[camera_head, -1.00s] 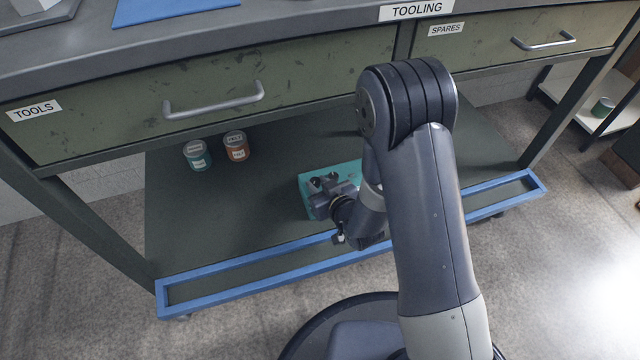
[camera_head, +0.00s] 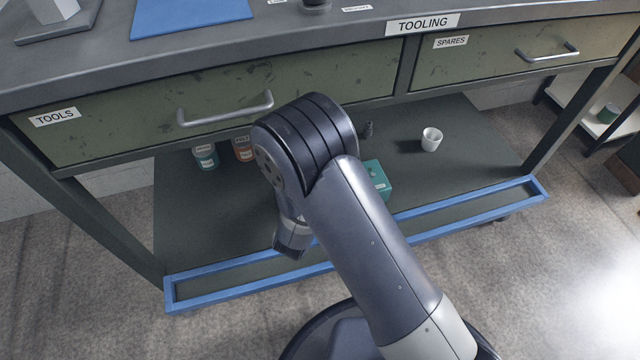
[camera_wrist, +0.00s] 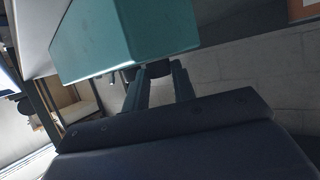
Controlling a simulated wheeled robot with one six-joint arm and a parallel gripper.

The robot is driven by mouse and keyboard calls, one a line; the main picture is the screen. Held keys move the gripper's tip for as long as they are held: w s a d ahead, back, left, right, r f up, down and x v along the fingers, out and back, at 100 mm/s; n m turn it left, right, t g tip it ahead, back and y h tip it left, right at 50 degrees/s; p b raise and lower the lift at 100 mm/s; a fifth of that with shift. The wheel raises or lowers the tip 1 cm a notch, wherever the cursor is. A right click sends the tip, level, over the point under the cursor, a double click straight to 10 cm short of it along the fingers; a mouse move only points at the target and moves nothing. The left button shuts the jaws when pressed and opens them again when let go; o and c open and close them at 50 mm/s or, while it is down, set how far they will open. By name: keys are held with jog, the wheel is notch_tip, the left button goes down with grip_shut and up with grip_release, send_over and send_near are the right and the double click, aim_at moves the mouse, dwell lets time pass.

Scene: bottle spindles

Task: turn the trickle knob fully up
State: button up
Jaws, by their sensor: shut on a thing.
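A teal box (camera_head: 378,178) sits on the lower shelf, partly hidden behind my arm in the head view. It fills the upper part of the wrist view (camera_wrist: 115,38), close to my fingers. My gripper (camera_wrist: 157,76) is shut on a small dark round knob (camera_wrist: 156,68) beside the box's lower edge. The knob's label and setting cannot be read. My gripper is hidden behind my arm in the head view.
A white cup (camera_head: 431,139) and a small dark object (camera_head: 367,130) stand on the shelf. A teal can (camera_head: 205,157) and an orange can (camera_head: 243,150) stand left of my arm. A blue rail (camera_head: 230,287) edges the shelf. Drawers overhang it.

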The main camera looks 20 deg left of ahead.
jog(key=shift+a+r+m+h+p, duration=0.1)
jog(key=shift+a+m+h+p, duration=0.15)
jog(key=shift+m+h+p, duration=0.8)
jog(key=shift+m+g+h, duration=0.25)
jog(key=shift+g+h, duration=0.05)
jog(key=shift+h, duration=0.15)
jog(key=o, duration=0.7)
jog(key=p+v, duration=0.3)
jog(key=v, duration=0.7)
jog(key=shift+s+a+p, duration=0.15)
jog(key=shift+s+p, duration=0.2)
jog(key=shift+p, duration=0.05)
jog(key=b+x, duration=0.4)
jog(key=x, duration=0.7)
jog(key=shift+r, duration=0.1)
